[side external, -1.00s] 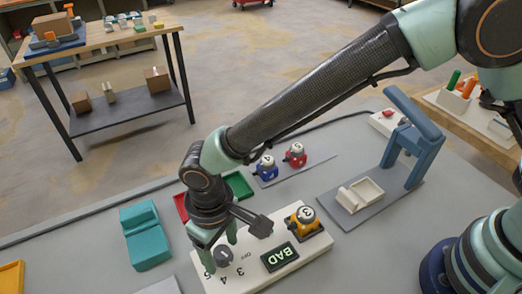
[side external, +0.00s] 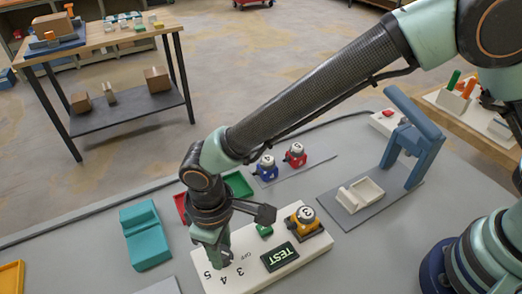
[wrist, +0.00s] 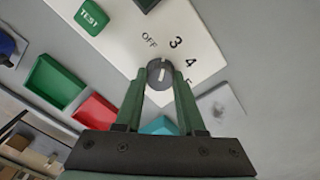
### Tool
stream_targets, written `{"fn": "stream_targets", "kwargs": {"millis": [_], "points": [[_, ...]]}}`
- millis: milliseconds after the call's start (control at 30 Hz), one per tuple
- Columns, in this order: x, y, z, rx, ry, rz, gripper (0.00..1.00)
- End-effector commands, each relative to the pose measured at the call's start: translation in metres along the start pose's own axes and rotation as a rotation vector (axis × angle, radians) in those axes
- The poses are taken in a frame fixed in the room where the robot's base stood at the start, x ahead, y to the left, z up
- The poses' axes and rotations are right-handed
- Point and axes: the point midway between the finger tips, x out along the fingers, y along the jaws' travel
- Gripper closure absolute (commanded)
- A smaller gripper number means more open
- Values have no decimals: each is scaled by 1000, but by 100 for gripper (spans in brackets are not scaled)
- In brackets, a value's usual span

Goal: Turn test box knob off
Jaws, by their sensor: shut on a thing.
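The white test box (side external: 290,268) stands on the grey table and carries a dark display (side external: 279,257) that reads TEST. Its dark round knob (wrist: 160,74) has a white line and sits beside printed marks OFF, 3, 4 and 5. I cannot tell for sure which mark the line points to. My gripper (wrist: 160,82) is shut on the knob, with one green finger on each side. In the side view my gripper (side external: 216,262) hides the knob. A green TEST button (wrist: 90,17) is on the box. A yellow socket box numbered 3 (side external: 306,216) sits at its right end.
Red (wrist: 96,119) and green (wrist: 62,87) trays lie behind the box. Blue (side external: 266,166) and red (side external: 295,154) socket boxes stand farther back. A teal block (side external: 146,236) is at left, a blue-framed fixture (side external: 412,140) at right.

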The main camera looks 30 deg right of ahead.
Motion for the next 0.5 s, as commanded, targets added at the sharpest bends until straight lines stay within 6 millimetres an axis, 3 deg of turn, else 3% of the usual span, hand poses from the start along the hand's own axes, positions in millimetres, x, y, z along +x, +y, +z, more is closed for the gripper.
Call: {"fn": "stream_targets", "kwargs": {"millis": [500], "points": [[-1, 0, 0, -406, -1, 0, 100]]}}
